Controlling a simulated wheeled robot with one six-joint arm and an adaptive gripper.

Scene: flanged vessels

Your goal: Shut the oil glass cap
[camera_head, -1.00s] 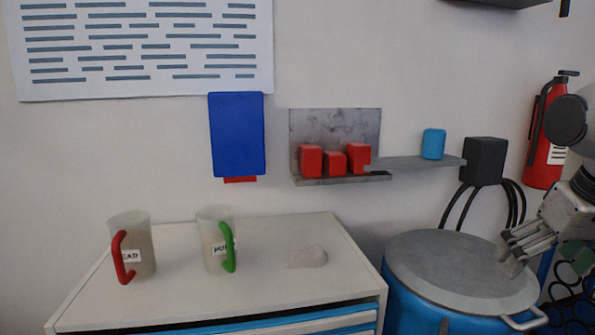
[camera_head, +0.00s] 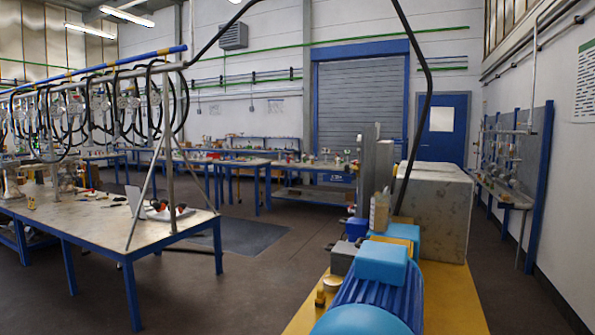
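I cannot make out an oil glass or its cap in the head view. A machine with a ribbed blue motor (camera_head: 376,296) stands close in front on a yellow base (camera_head: 452,300). A small brass-coloured fitting (camera_head: 320,296) sits at the base's left side; it is too small to tell what it is. My gripper and arm are not in view.
A long workbench (camera_head: 90,228) with blue legs stands at the left under a pipe frame. A large grey block (camera_head: 445,212) rises behind the motor. More benches (camera_head: 240,165) line the back. The dark floor (camera_head: 265,285) between bench and machine is clear.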

